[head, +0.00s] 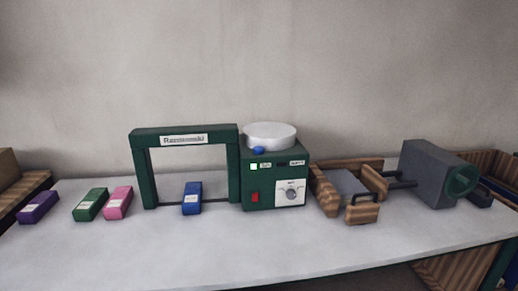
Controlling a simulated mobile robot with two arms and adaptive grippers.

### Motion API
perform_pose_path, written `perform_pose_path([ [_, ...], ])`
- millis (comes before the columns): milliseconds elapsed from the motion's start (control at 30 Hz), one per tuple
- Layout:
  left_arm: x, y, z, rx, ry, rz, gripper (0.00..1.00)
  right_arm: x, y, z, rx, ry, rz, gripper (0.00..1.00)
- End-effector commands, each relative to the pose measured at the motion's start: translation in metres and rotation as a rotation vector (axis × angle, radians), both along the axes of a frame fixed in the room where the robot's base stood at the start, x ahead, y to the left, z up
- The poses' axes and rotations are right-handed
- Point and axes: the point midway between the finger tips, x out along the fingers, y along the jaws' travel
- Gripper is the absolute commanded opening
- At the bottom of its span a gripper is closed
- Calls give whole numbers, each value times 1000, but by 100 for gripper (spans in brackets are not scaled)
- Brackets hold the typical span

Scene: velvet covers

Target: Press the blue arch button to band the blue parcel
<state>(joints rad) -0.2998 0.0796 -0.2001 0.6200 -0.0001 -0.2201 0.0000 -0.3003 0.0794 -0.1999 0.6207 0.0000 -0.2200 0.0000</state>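A blue parcel (192,198) with a white label lies on the table under the green arch (145,180), between its posts. The arch bears a white name plate. A green machine box (260,195) stands against the arch's right post. A blue button (258,150) sits on top of this box near its front edge, in front of a white round drum (270,135). Neither of my grippers shows in the head view. I cannot see a band on the blue parcel.
Purple (38,207), green (90,204) and pink (118,203) parcels lie left of the arch. Right of the box are a wooden-sided tray (326,197) and a grey machine (428,174). The table's front strip (200,255) is clear.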

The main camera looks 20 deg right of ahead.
Motion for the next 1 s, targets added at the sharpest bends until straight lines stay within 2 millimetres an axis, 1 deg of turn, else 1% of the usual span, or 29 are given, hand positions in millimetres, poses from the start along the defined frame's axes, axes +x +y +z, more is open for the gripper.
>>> perform_pose_path([
  [33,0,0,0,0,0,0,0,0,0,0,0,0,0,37],
  [67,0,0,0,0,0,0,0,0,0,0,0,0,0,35],
  [600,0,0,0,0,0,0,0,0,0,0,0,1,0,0],
  [1000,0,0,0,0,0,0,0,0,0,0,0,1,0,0],
])
